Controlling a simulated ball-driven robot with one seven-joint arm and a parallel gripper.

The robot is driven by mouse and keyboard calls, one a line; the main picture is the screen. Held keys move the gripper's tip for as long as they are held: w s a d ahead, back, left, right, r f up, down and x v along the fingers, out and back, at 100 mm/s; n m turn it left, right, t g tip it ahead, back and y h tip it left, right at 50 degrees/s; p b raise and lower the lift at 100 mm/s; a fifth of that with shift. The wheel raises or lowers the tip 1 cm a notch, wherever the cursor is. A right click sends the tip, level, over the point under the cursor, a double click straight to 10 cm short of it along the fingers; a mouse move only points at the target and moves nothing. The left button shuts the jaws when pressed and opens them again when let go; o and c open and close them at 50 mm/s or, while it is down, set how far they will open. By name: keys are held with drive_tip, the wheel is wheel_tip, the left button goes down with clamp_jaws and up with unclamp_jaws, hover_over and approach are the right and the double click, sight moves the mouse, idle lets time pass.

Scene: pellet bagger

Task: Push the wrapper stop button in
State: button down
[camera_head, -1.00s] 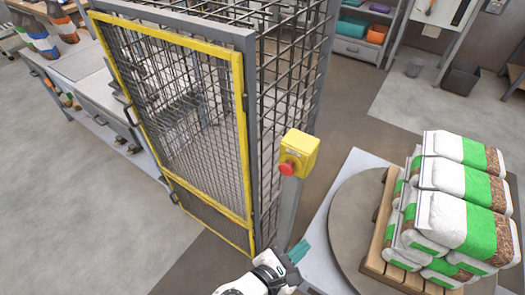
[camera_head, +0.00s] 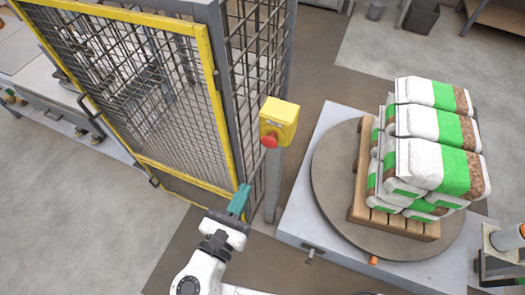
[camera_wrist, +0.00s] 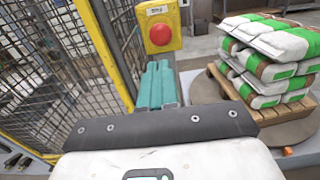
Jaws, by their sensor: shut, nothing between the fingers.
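The wrapper stop button is a red mushroom head (camera_head: 269,141) on a yellow box (camera_head: 280,118), mounted on a grey post beside the mesh cage. In the wrist view the red button (camera_wrist: 160,34) is upper centre on its yellow box (camera_wrist: 158,14), which carries a small label. My gripper (camera_head: 240,195) has teal fingers and is below and to the left of the button in the head view, apart from it. In the wrist view the shut teal fingers (camera_wrist: 158,84) point up toward the box, just under the button, with nothing between them.
A mesh cage door with a yellow frame (camera_head: 207,75) stands close to the left of my gripper. To the right, a round turntable (camera_head: 330,170) carries a wooden pallet (camera_head: 375,218) of stacked white, green and brown bags (camera_head: 440,150). Floor shows between cage and turntable base.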

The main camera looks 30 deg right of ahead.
sight(268, 145)
drive_tip(key=p+x, duration=0.2)
drive_tip(key=x, duration=1)
drive_tip(key=shift+s, duration=0.1)
